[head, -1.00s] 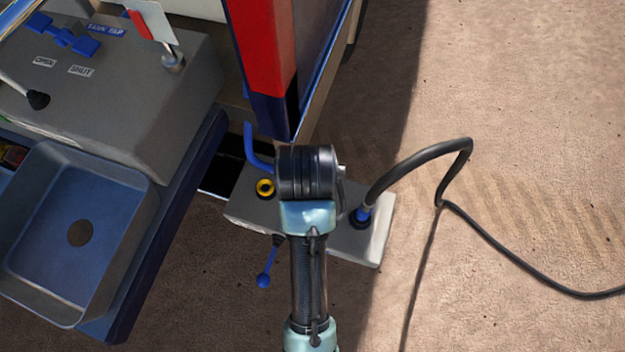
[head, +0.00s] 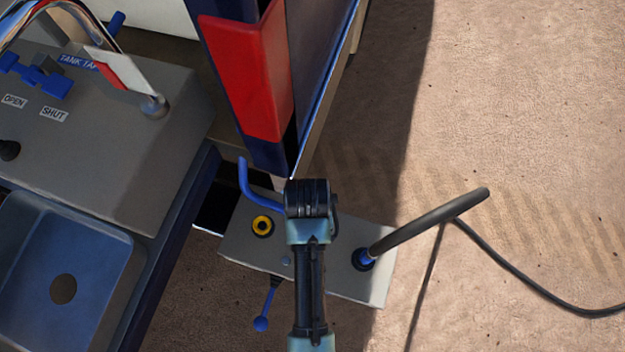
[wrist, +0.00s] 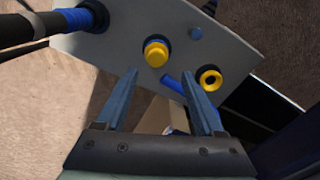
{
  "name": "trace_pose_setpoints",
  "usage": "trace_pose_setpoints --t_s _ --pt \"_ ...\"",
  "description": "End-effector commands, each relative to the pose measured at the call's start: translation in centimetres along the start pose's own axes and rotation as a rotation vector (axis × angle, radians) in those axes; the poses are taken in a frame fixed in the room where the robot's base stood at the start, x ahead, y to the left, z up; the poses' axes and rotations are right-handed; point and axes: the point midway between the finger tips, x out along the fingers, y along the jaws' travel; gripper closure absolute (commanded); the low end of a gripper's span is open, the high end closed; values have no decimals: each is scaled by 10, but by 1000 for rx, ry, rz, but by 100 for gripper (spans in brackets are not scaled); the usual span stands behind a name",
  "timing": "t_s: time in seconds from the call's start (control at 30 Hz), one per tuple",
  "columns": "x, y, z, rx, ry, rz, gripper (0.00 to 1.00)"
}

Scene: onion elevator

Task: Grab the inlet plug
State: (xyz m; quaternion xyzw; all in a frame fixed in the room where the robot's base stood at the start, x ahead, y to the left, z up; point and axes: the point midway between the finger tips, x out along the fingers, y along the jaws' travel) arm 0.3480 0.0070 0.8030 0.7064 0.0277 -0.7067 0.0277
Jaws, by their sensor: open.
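The plug shows just beyond the gap between the fingertips, with nothing held. In the head view, my arm covers the plug and the fingers. A yellow ring socket (wrist: 210,78) is on the same panel, to the right of the plug, and shows in the head view (head: 262,226).
A black hose (head: 430,220) rises from a blue collar (head: 364,258) at the panel's right end. A bent blue pipe (head: 250,190) and a blue-knobbed lever (head: 264,312) flank the panel. A red and blue post (head: 258,80) stands behind. A blue sink (head: 60,270) is at left.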

Motion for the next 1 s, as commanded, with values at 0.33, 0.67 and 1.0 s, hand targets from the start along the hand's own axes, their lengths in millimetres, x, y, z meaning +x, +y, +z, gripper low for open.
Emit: trace_pose_setpoints --t_s 0.33,0.67,1.0 --pt "34 5 4 1 -3 0 30" --pt "64 6 4 -1 1 0 30" --pt "63 6 4 -1 2 0 63"
